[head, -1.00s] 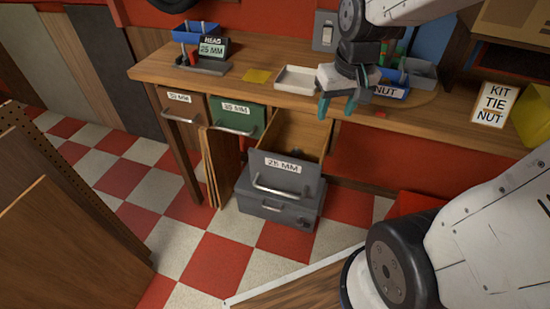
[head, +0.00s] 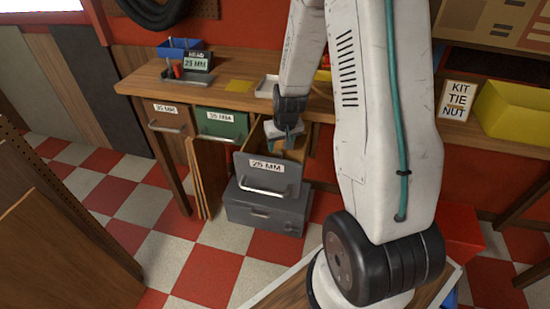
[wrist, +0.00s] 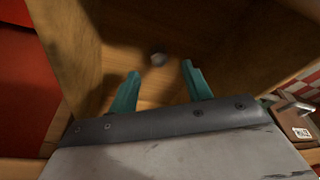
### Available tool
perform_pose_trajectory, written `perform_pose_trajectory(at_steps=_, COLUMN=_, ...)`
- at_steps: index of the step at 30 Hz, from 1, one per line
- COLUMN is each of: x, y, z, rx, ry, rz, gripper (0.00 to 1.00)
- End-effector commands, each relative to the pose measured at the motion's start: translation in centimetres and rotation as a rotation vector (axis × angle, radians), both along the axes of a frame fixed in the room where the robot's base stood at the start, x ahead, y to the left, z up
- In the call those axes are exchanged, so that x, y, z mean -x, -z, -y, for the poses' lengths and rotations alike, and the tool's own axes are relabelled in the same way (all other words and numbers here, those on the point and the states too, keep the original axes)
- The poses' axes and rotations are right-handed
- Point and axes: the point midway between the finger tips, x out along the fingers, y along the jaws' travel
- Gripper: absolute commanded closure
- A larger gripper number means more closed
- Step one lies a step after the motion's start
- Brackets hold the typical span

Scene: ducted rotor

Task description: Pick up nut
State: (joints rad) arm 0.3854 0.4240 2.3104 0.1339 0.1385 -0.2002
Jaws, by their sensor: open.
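The nut (wrist: 158,59) is a small grey piece lying on the wooden floor of the open drawer, seen in the wrist view. It is hidden in the head view. My gripper (wrist: 160,82) is open, with its two teal fingers apart and nothing between them. The nut shows beyond the fingertips, roughly centred between them. In the head view my gripper (head: 288,130) points down at the open 25 MM drawer (head: 267,175), behind its grey front. The fingertips are mostly hidden there.
Wooden drawer walls (wrist: 75,45) stand close around my gripper. A closed green drawer (head: 220,122) and another drawer (head: 165,115) are to the left. The bench top (head: 140,82) is above, with a white tray (head: 266,86). A KIT TIE NUT sign (head: 458,100) stands at right.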

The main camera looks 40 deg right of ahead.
Motion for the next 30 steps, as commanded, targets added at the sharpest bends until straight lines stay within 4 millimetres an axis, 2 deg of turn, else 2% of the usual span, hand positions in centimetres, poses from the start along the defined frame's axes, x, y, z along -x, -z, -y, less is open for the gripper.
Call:
perform_pose_trajectory(at_steps=10, x=-1.0, y=4.3, z=0.6, rx=-0.002, ry=0.004, rz=-0.002, gripper=0.51)
perform_pose_trajectory(at_steps=20, x=-1.2, y=5.0, z=0.8, rx=0.000, ry=0.003, rz=0.000, gripper=0.51)
perform_pose_trajectory(at_steps=21, x=-1.2, y=5.0, z=0.8, rx=0.000, ry=0.004, rz=0.000, gripper=0.57)
perform_pose_trajectory(at_steps=26, x=-1.2, y=4.9, z=0.8, rx=0.000, ry=0.004, rz=0.000, gripper=1.00)
perform_pose_trajectory(at_steps=30, x=-1.2, y=4.9, z=0.8, rx=0.000, ry=0.004, rz=0.000, gripper=1.00)
